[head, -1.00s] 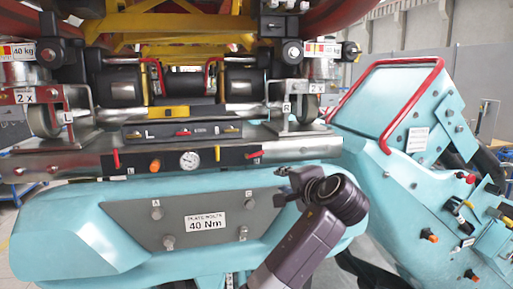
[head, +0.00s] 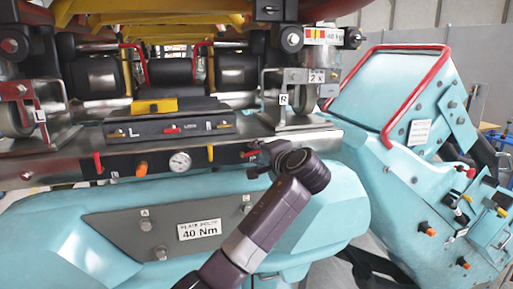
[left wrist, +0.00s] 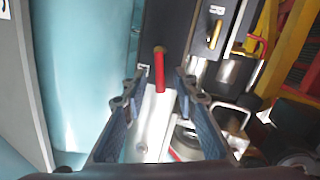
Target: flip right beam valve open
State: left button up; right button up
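The right beam valve has a red lever (head: 250,153) at the right end of the dark panel on the steel beam, beside a small yellow lever. In the left wrist view the red lever (left wrist: 159,75) hangs from a brass pivot, lined up between my fingertips. My left gripper (head: 263,160) is at the panel's right end, close to the lever, partly hidden by its own wrist. In the left wrist view my left gripper (left wrist: 158,95) is open, with a finger on each side of the lever; contact cannot be told. My right gripper is not in view.
The panel also carries a gauge (head: 180,162), an orange knob (head: 141,168) and another red lever (head: 98,162). A teal housing with a plate labelled 40 Nm (head: 199,229) lies below. A teal cabinet with a red rail (head: 440,58) stands at right.

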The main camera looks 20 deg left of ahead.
pick_arm(q)
jog(key=shift+w+a+f, duration=0.1)
jog(key=shift+w+a, duration=0.15)
jog(key=shift+d, duration=0.15)
jog(key=c, duration=0.7)
grip_shut()
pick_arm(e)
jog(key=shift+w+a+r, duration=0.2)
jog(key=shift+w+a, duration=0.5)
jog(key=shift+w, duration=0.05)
